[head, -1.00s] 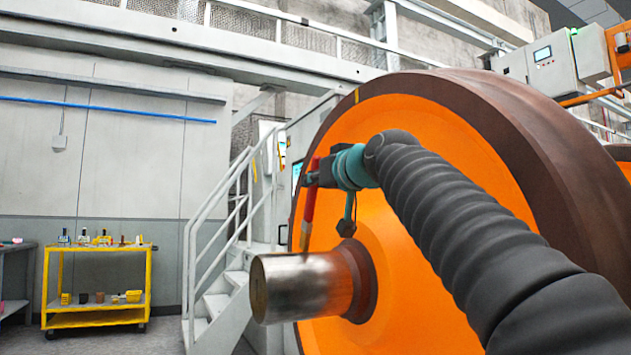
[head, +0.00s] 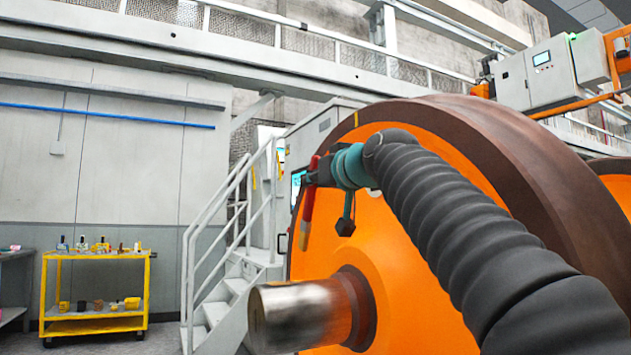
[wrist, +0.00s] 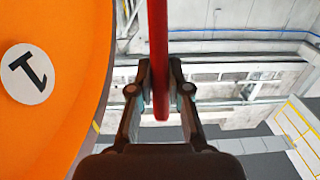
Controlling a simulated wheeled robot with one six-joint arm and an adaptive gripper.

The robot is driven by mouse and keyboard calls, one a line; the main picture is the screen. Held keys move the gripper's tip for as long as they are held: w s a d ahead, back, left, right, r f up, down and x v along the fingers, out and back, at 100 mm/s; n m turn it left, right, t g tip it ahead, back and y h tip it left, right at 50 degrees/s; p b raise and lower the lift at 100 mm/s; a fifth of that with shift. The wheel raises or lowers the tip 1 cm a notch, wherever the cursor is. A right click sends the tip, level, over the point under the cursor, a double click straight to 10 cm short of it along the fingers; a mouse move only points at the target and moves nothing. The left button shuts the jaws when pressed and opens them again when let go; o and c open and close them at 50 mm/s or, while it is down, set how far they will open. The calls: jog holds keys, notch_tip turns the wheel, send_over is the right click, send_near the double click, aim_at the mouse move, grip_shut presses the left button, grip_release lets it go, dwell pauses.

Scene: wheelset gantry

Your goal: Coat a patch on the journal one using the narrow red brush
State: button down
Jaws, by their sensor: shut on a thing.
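My gripper (head: 313,174) is shut on the narrow red brush (head: 308,208), which hangs nearly upright with its pale bristle end down. The wrist view shows the brush's red handle (wrist: 158,45) between the two dark fingers (wrist: 160,78). The journal (head: 295,314) is a bright metal stub with a darker, smudged band, sticking out of the orange wheel (head: 395,270). In the head view the bristle end is above the journal, with a visible gap. The wrist view shows a white label with a 1 (wrist: 27,74) on the orange wheel face.
A yellow cart (head: 95,325) with several small items stands at the back left, beside a grey staircase with white rails (head: 215,285). A second wheel (head: 612,185) and grey control boxes (head: 540,72) are at the right.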

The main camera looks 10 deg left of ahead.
aim_at(309, 212)
jog(key=shift+r, duration=1.5)
jog(key=shift+f, duration=0.1)
jog(key=shift+w+a+f+b, duration=0.15)
jog(key=shift+w+f+b, duration=0.05)
jog(key=shift+f+b, duration=0.65)
jog(key=shift+f, duration=0.15)
jog(key=f+b, duration=0.5)
jog(key=shift+s+f, duration=0.15)
jog(key=shift+s, duration=0.1)
jog(key=shift+f+b, duration=0.8)
dwell(0.8)
